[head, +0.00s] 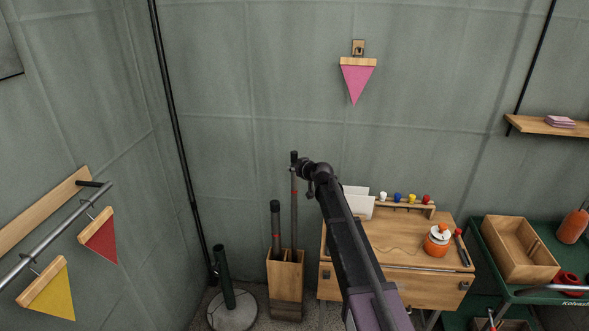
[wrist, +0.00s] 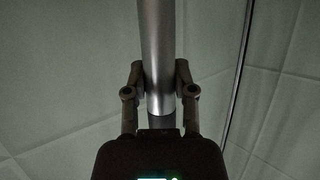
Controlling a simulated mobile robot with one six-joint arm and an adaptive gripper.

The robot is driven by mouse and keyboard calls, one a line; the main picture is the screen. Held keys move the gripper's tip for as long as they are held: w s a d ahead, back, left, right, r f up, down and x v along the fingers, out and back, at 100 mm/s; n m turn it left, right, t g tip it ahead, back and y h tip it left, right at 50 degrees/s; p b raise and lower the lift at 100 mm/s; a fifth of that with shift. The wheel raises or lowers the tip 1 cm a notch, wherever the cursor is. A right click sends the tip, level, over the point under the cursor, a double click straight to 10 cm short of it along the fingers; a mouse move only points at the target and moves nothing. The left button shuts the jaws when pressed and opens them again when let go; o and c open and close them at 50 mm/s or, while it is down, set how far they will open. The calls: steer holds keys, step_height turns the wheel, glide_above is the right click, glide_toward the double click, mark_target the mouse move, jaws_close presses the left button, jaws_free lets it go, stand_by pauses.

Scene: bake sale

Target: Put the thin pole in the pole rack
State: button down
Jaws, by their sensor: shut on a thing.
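The thin pole (head: 294,212), grey with a red band and a dark top, stands upright in the head view. Its lower end goes out of sight at the right part of the wooden pole rack (head: 286,283); how deep it sits cannot be told. A thicker dark-topped pole (head: 276,228) stands in the rack's left part. My gripper (head: 298,169) is at the upper part of the thin pole. In the wrist view, my gripper (wrist: 160,90) is shut on the grey metal pole (wrist: 159,50), with a finger on each side. The rack is not in the wrist view.
A round base with a dark tube (head: 224,276) stands left of the rack. A wooden desk (head: 395,285) with a jar (head: 437,241) is close on the right. A rail with pennants (head: 60,231) runs along the left wall. The wall behind the rack is clear.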

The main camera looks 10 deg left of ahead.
mark_target(296, 211)
steer(key=shift+f+b, duration=10.25)
steer(key=shift+f, duration=0.25)
steer(key=shift+c, duration=1.8)
jaws_free()
steer(key=shift+r, duration=0.2)
